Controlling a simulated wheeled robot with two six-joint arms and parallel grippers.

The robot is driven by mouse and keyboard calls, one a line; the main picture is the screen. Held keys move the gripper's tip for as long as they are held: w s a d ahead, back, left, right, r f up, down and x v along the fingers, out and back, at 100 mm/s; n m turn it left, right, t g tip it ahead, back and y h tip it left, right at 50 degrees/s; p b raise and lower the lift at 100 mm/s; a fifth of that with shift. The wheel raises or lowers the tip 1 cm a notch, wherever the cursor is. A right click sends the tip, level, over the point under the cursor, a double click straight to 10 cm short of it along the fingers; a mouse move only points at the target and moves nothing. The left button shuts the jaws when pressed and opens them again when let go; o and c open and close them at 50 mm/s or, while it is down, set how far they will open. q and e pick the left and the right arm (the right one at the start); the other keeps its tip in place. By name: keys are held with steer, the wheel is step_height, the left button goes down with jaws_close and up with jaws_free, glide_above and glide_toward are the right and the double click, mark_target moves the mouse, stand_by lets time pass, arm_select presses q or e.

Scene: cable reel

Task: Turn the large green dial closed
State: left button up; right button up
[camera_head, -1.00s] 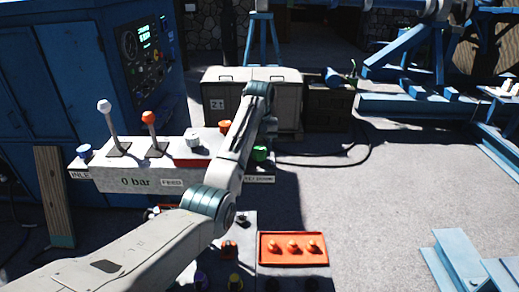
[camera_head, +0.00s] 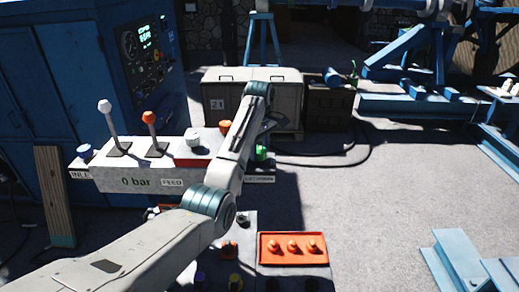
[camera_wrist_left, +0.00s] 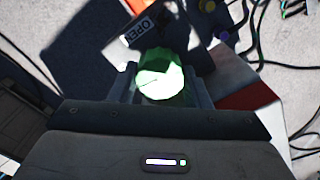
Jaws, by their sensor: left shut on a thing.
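The large green dial (camera_head: 261,153) sits at the right end of the white control console (camera_head: 140,178), partly hidden behind my left arm in the head view. In the left wrist view the green dial (camera_wrist_left: 160,78) shows brightly lit between the two fingers of my left gripper (camera_wrist_left: 160,92), which is shut on it. An "OPEN" label (camera_wrist_left: 138,34) lies just beyond the dial there. The left gripper's fingers are hidden behind the arm in the head view. My right gripper is in neither view.
The console also carries a white-knobbed lever (camera_head: 106,118), an orange-knobbed lever (camera_head: 150,130), a white knob (camera_head: 192,137) and a blue knob (camera_head: 85,151). An orange tray (camera_head: 293,259) with orange pieces is in front. A large case (camera_head: 285,92) stands behind. Cables cross the floor.

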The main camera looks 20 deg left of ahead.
arm_select(q)
steer(key=shift+r+n, duration=0.1)
steer(key=shift+n, duration=0.5)
steer(key=o, duration=1)
